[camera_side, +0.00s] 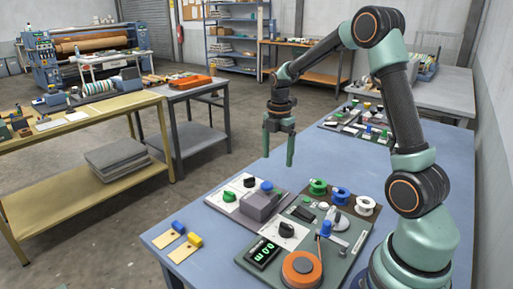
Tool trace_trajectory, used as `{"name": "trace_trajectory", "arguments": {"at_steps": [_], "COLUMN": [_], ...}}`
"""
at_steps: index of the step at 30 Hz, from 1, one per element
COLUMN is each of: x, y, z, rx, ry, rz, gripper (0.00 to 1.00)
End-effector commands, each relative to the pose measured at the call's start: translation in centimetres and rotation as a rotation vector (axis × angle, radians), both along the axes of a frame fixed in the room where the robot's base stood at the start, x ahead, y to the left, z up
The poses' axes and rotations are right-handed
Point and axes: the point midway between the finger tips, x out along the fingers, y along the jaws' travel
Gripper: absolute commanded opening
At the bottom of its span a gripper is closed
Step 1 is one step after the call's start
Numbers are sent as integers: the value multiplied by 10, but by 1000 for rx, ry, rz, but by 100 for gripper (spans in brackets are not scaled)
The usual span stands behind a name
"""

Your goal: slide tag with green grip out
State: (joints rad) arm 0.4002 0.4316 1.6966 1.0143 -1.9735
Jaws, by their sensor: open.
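A small green piece (227,197) sits on the pale left panel (216,206), left of a grey box (262,205). It may be the green grip; it is too small to tell, and no tag plate shows clearly at it. Two tan tags lie flat at the table's front left corner, one with a blue grip (178,227) and one with a yellow grip (195,241). My gripper (278,160) hangs pointing down, open and empty, in the air above and behind the panels. It touches nothing.
The grey box has a blue knob (267,186) on top. A dark board beside it carries green (317,187), blue and white spools, a lit green display (264,253) and an orange disc (301,268). More small parts stand behind.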

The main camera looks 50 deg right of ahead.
Motion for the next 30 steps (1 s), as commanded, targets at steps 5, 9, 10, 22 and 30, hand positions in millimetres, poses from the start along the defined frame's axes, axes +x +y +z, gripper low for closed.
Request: {"name": "trace_trajectory", "arguments": {"at_steps": [5,9,10,22,30], "x": [0,0,-1,-1,0], "y": [0,1,1,1,1], "z": [-1,-10,-13,-82,-114], "rx": [0,1,1,2,0], "ry": [0,2,3,4,1], "rz": [-1,-1,-1,-2,-2], "gripper": [88,88,88,88,88]}}
